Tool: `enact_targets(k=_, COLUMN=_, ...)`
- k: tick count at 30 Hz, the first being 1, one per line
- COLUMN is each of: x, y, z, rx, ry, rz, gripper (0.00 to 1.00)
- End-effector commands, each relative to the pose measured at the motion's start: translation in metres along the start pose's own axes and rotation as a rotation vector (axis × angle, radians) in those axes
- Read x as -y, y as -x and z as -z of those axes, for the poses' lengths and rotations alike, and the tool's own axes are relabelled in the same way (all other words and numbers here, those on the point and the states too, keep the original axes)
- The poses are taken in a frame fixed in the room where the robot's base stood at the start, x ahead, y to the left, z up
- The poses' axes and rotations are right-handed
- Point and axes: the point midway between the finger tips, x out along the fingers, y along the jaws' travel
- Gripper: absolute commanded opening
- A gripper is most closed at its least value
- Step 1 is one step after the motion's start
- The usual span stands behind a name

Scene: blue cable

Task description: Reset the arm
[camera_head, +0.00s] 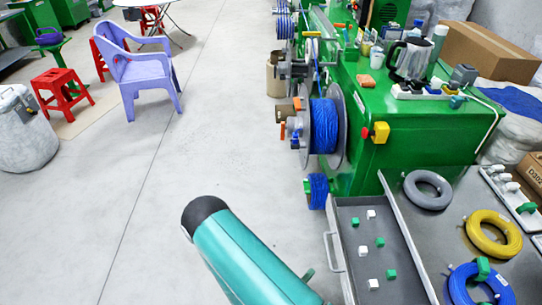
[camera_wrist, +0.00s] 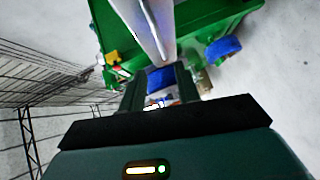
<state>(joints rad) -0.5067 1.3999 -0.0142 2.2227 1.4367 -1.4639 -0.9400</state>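In the wrist view, my gripper (camera_wrist: 160,82) shows two dark fingers standing apart, with a gap between them. Blue and pale shapes show through the gap; they look like background, and nothing is clearly held. In the head view, a teal link of my arm (camera_head: 250,262) with a black rounded end reaches up from the bottom edge over the floor. My gripper is not seen in the head view.
The green machine (camera_head: 430,135) with a blue cable spool (camera_head: 323,126) stands right of my arm. A grey tray (camera_head: 375,250) with small green and white blocks lies close on the right. A purple chair (camera_head: 148,70) stands upper left.

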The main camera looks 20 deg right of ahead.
Motion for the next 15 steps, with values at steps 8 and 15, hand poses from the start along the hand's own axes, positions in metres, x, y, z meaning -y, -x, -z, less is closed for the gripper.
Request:
enact_targets(k=8, x=0.000, y=-0.003, z=0.023, rx=0.014, ry=-0.093, rz=0.083, gripper=0.33)
enact_targets(k=15, x=-0.011, y=-0.002, z=0.100, rx=0.037, ry=-0.375, rz=0.370, gripper=0.33)
